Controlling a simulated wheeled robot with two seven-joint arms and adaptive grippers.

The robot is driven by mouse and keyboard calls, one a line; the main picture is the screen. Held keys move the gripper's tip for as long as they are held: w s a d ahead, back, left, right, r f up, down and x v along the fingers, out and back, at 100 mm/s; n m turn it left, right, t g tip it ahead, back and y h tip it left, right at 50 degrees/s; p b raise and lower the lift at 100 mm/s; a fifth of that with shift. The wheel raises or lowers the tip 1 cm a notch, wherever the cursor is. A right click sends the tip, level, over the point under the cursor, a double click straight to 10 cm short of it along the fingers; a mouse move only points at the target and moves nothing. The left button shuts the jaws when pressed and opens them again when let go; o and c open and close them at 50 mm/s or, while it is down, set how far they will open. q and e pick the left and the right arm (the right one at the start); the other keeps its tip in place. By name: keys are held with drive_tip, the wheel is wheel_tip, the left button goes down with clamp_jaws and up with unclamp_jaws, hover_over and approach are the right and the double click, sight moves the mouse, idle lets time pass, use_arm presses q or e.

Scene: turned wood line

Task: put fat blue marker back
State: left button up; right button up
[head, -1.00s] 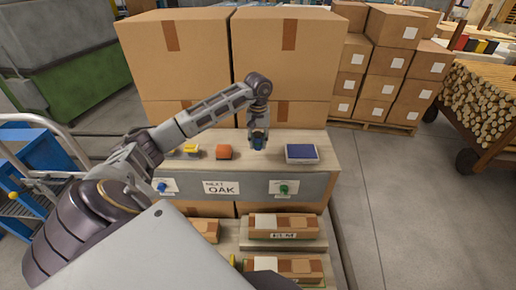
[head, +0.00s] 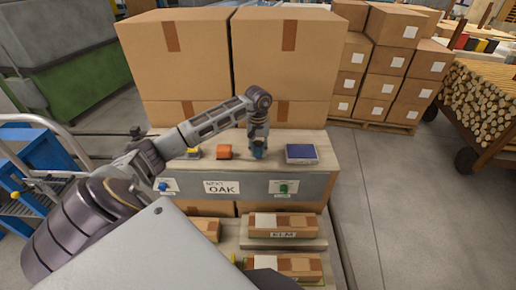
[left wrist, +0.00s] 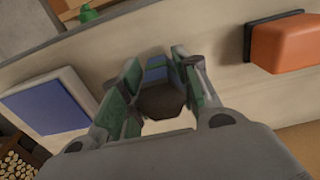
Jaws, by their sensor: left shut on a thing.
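My left gripper (head: 258,153) is low over the wooden bench top, between an orange block and a blue-topped pad. In the left wrist view its green-padded fingers (left wrist: 158,95) are shut on the fat blue marker (left wrist: 157,72). The marker shows a blue body and a dark rounded end, partly hidden between the fingers. In the head view the marker is mostly covered by the gripper, and I cannot tell whether it touches the bench. My right gripper is not in view.
The orange block (head: 224,152) is left of the gripper and the blue-topped pad (head: 301,153) is right. A blue piece (head: 162,186) and a green piece (head: 284,188) sit on the front panel beside the OAK sign (head: 221,187). Large cartons (head: 285,60) stand behind.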

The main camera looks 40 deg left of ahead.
sight(258, 143)
use_arm(q)
drive_tip(key=shift+f, duration=0.15)
drive_tip(key=o, duration=1)
drive_tip(key=shift+r+b, duration=0.65)
drive_tip(key=shift+r, duration=2.05)
drive_tip(key=shift+r+b, duration=0.55)
drive_tip(key=shift+r, duration=2.85)
